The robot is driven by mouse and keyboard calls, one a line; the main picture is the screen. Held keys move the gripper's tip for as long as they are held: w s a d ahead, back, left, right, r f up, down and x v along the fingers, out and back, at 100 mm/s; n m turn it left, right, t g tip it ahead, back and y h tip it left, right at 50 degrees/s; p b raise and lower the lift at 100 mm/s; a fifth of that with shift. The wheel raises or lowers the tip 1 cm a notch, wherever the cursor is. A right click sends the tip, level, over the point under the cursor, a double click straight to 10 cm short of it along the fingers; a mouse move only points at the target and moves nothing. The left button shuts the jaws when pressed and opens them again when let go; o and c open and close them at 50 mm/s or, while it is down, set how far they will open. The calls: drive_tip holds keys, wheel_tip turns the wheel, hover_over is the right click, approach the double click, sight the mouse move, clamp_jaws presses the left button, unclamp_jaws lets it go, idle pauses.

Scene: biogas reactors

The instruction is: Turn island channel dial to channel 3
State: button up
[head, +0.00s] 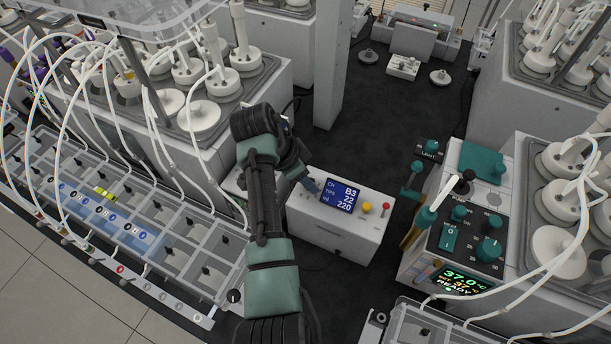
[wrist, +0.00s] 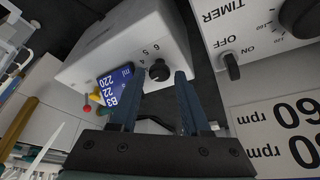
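The channel dial (wrist: 159,71) is a small black knob on the white island box (wrist: 110,55), with the numbers 4, 5 and 6 readable beside it in the wrist view. Its pointer setting cannot be made out. In the head view my gripper and arm hide the dial; the box (head: 340,232) shows a blue display (head: 341,195) reading CH B3, TIPS 22, ml 220. My gripper (wrist: 156,76) is open, its two dark blue fingers apart, one to each side of the dial in the picture. Contact with the dial cannot be seen. In the head view the gripper (head: 311,186) is left of the display.
A yellow button (head: 366,208) and a red-topped lever (head: 385,208) stand right of the display. A white panel marked TIMER (wrist: 235,30) with black knobs is at the right of the wrist view. A control console (head: 465,235) stands to the right; a clear-compartment rack (head: 165,250) is at left.

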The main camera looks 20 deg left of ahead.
drive_tip(key=v, duration=1.3)
drive_tip(key=shift+p, duration=0.4)
drive_tip(key=w+d+r+n+t+y+b, duration=0.1)
drive_tip(key=w+d+r+n+t+y, duration=0.25)
drive_tip(key=w+r+t, duration=0.65)
drive_tip(key=s+d+r+n+t+y+b, duration=0.1)
drive_tip(key=d+r+t, duration=0.15)
drive_tip(key=r, duration=0.75)
drive_tip(key=s+d+r+n+t, duration=0.15)
drive_tip(key=d+r, duration=0.25)
drive_tip(key=r, duration=0.5)
drive_tip(key=s+d+r+t+h, duration=0.1)
drive_tip(key=s+d+r+t, duration=0.4)
drive_tip(key=s+r, duration=0.3)
drive_tip(key=s+d+r+n+t+b, duration=0.1)
drive_tip(key=s+d+r+t, duration=0.3)
drive_tip(key=s+r, duration=0.3)
wheel_tip(320, 180, up, 3)
drive_tip(key=shift+s+d+r+t+h, duration=0.15)
drive_tip(key=shift+s+d+t+h, duration=0.2)
drive_tip(key=shift+d+t, duration=0.05)
